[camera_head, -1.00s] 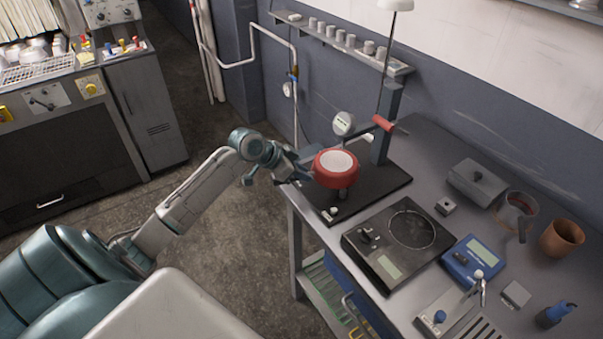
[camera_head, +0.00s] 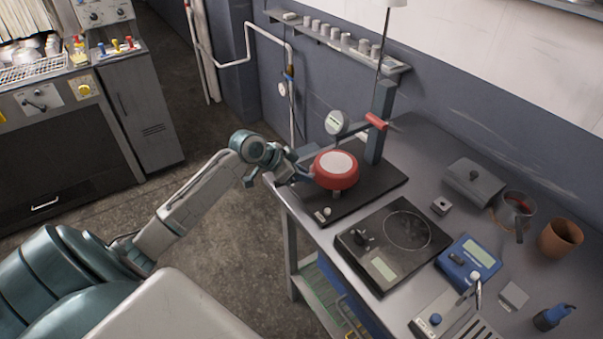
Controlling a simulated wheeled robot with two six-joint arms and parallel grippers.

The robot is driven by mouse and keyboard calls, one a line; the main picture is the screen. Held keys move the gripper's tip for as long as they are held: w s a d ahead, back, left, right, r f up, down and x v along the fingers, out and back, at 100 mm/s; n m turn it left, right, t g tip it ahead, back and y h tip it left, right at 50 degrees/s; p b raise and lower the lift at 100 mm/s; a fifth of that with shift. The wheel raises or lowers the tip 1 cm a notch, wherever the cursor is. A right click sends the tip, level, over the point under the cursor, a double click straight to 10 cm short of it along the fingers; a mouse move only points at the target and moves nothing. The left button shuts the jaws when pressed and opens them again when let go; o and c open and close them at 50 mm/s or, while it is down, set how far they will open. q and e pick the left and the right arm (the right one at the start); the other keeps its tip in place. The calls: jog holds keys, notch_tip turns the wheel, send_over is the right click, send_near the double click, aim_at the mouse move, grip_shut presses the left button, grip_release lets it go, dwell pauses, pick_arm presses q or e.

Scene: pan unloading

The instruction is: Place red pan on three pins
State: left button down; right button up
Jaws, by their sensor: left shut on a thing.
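The red pan (camera_head: 335,180) with a pale top face is at the black base plate (camera_head: 390,181) of the gauge stand (camera_head: 380,125). My left gripper (camera_head: 305,171) is shut on the pan's left side and keeps it level. A short dark support shows just under the pan's front. The pins themselves are hidden by the pan, so I cannot tell whether it touches them. My right gripper is not in view.
A dial gauge (camera_head: 337,122) and a red-ended arm (camera_head: 376,121) stand close behind the pan.

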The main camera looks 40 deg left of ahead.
pick_arm(q)
jog(key=shift+s+a, duration=0.1)
dwell(0.3)
jog(key=c, duration=1.3)
grip_release()
jog(key=shift+o, duration=0.5)
jog(key=shift+f, duration=0.1)
jog(key=shift+s+a+r+b, duration=0.3)
jog(key=shift+s+r, duration=0.05)
jog(key=b+v, duration=0.1)
jog(key=v, duration=0.6)
jog(key=shift+b, duration=0.4)
jog(key=shift+v, duration=1.35)
